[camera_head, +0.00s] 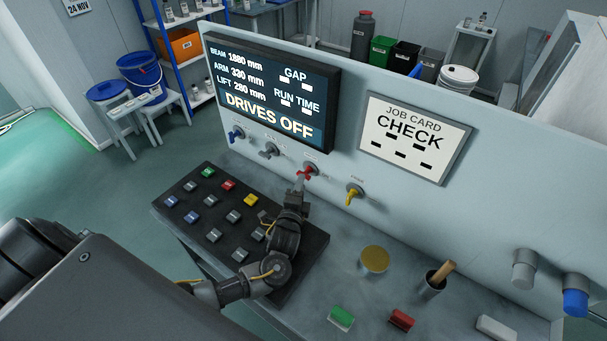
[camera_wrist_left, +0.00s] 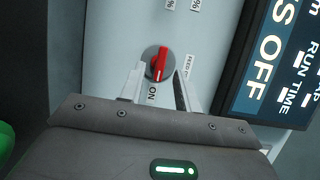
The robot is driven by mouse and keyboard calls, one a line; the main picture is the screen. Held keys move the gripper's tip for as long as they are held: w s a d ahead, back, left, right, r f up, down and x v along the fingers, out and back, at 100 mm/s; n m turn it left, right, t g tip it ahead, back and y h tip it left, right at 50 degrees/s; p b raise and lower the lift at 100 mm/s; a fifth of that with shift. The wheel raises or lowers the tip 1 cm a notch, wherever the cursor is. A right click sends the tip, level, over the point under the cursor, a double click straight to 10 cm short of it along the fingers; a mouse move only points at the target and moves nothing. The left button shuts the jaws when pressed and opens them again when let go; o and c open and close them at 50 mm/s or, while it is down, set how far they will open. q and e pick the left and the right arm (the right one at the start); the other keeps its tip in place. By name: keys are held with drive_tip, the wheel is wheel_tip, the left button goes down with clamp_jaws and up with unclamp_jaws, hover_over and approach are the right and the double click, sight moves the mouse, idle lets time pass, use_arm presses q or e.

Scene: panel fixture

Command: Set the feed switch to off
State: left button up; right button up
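The feed switch is a red handle on a round grey base (camera_head: 309,169), on the upright panel below the display. The left wrist view shows the red handle (camera_wrist_left: 159,64) with a "FEED" label beside it and an "ON" label below. The handle lies roughly lengthwise in that view, one end towards "ON". My left gripper (camera_head: 301,182) is right in front of the switch. In the left wrist view its two fingers (camera_wrist_left: 158,73) are apart, with the handle between or just beyond the tips; contact cannot be told. My right gripper is not in view.
Blue (camera_head: 236,134), grey (camera_head: 268,150) and yellow (camera_head: 354,193) switches sit in the same row. A display (camera_head: 270,92) reads "DRIVES OFF". A button box (camera_head: 180,188) lies below my left arm. A cup (camera_head: 433,284) and coloured blocks are on the desk at right.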

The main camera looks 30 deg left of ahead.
sight(306, 173)
use_arm(q)
drive_tip(key=shift+x, duration=2.4)
clamp_jaws()
